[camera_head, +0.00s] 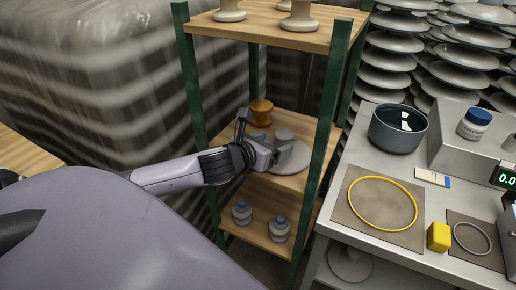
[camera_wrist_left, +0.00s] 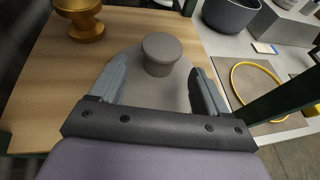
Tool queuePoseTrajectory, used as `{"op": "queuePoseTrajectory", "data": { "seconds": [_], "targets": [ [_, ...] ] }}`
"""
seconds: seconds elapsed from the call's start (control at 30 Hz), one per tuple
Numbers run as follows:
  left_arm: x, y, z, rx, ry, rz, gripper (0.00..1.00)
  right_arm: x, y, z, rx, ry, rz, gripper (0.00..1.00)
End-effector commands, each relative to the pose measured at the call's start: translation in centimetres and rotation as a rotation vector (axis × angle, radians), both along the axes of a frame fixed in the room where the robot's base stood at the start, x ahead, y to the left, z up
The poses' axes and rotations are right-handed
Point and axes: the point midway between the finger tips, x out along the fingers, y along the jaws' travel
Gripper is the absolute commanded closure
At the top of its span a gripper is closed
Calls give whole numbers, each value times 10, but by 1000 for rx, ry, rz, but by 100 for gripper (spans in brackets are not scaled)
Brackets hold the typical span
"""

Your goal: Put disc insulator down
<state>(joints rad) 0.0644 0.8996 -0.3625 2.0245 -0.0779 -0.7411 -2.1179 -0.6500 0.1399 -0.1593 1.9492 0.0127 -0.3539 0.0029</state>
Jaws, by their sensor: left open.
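The grey disc insulator (camera_head: 294,160) rests on the middle wooden shelf (camera_head: 222,137) of a green-posted rack. In the left wrist view its round cap (camera_wrist_left: 160,52) and flat disc (camera_wrist_left: 168,93) show, with part of the disc hidden by my gripper. My left gripper (camera_head: 263,140) reaches in over the shelf. Its jaws are open, one finger on each side of the cap, with visible gaps between the cap and the fingers. I cannot tell whether the fingers touch the disc. My right gripper is not in view.
An orange-brown insulator (camera_head: 261,111) stands behind on the same shelf. Green posts (camera_head: 322,110) stand close to my arm. The grey bench (camera_head: 345,258) at right holds a dark pot (camera_head: 398,130), a yellow ring (camera_head: 352,205) and a yellow block (camera_head: 438,237). Small insulators (camera_head: 279,230) stand below.

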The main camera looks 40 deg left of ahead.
Motion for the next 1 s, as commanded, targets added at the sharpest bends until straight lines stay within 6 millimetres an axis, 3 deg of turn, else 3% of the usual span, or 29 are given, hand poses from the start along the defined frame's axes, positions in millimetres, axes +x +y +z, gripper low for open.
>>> {"op": "queuePoseTrajectory", "data": {
  "seconds": [0.3, 0.6, 0.77, 1.0],
  "targets": [
    [-44, -1, 15, 3, 1, 0, 24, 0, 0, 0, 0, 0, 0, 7],
    [-60, -4, 18, -25, 4, 7, 24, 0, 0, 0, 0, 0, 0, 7],
    [-68, -13, -10, -276, 45, 78, 24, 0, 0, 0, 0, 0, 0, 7],
    [-95, -42, -79, -940, 149, 323, 24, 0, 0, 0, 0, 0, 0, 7]
  ]
}}
